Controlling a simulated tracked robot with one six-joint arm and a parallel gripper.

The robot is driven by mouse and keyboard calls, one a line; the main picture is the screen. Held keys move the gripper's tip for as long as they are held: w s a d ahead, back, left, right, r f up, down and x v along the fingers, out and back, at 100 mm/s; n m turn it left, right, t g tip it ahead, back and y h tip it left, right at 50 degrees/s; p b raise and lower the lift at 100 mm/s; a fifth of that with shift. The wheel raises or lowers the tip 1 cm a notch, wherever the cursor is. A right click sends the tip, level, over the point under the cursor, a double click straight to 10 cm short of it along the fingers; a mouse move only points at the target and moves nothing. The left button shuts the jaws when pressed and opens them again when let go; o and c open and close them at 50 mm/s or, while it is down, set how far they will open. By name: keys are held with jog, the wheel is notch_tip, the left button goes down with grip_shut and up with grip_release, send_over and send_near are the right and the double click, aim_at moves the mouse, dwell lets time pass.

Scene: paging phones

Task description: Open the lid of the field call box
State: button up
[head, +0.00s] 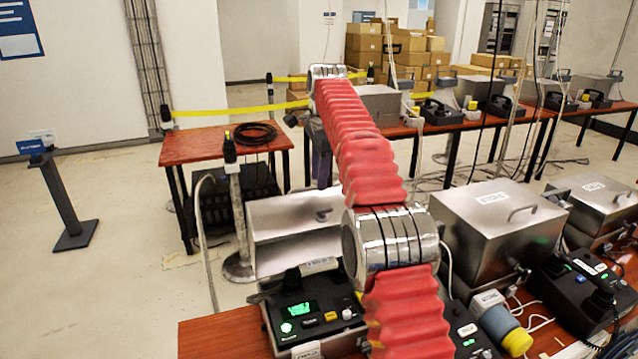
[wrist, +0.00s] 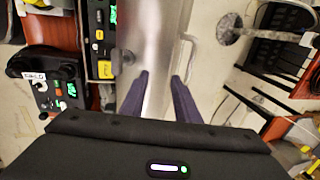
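A pale curved bar (wrist: 190,55) shows just past the right fingertip; contact cannot be told. In the head view, purple fingers (head: 321,160) show partly behind my arm.
A console with a green screen (head: 305,312) sits on the near table, beside the box. Another metal box (head: 485,240) stands at right. A post with a round base (head: 238,262) stands left of the box. Open floor (head: 110,290) lies at left.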

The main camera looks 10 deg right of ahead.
jog(key=shift+r, duration=0.3)
jog(key=shift+s+r, duration=0.15)
jog(key=c, duration=0.3)
jog(key=shift+s+d+r, duration=0.1)
jog(key=shift+s+r, duration=0.1)
jog(key=shift+r, duration=0.05)
jog(key=shift+c, duration=0.9)
jog(key=s+r+n, duration=0.1)
jog(key=s+r, duration=0.1)
jog(key=s, duration=0.1)
jog(key=s+r+n, duration=0.1)
jog(key=s, duration=0.2)
jog(key=s+d+r+n+t, duration=0.1)
jog(key=s+r+n, duration=0.1)
jog(key=s, duration=0.1)
jog(key=shift+d+r, duration=0.1)
jog(key=shift+r, duration=0.25)
grip_shut()
jog(key=s+d+f+n+t, duration=0.15)
jog(key=s+n, duration=0.25)
jog(key=s, duration=0.8)
jog(key=s+f+n, duration=0.3)
jog(key=s+n, duration=0.1)
jog(key=s, duration=0.8)
jog(key=s+f+n, duration=0.3)
jog(key=s+f, duration=0.7)
jog(key=s, duration=0.2)
jog(key=shift+d+f+n+t, duration=0.2)
jog(key=shift+d+n+t, duration=0.2)
jog(key=shift+d+t, duration=0.05)
